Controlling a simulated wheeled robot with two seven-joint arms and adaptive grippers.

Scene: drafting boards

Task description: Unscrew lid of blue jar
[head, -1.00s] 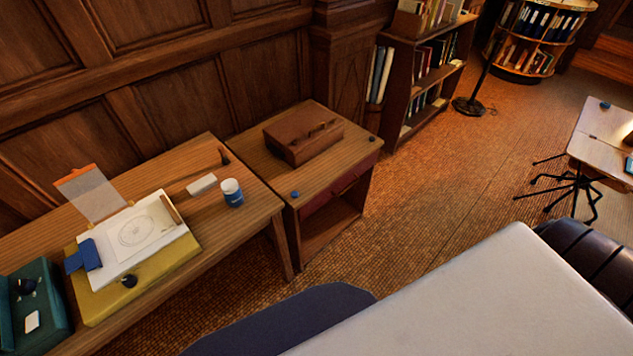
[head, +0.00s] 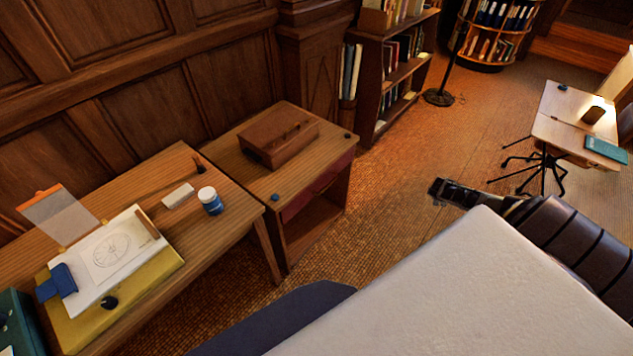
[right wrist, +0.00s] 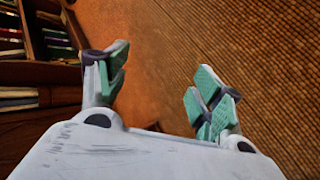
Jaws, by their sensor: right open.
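The blue jar (head: 211,204) stands upright with its white lid (head: 206,193) on, near the right end of the wooden table at the left of the head view. My right gripper (head: 437,190) shows at the end of the dark arm at the right, over the open floor, well apart from the jar. In the right wrist view its green-padded fingers (right wrist: 160,92) are spread wide, with only floor between them. The jar is not in the right wrist view. My left gripper is not in view.
A white block (head: 178,196) and a brush lie beside the jar. A yellow board (head: 160,278) with a drawing, a blue clip and a dark knob lies to the left. A brown box (head: 279,138) sits on the side cabinet. Shelves stand behind; the carpet between is clear.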

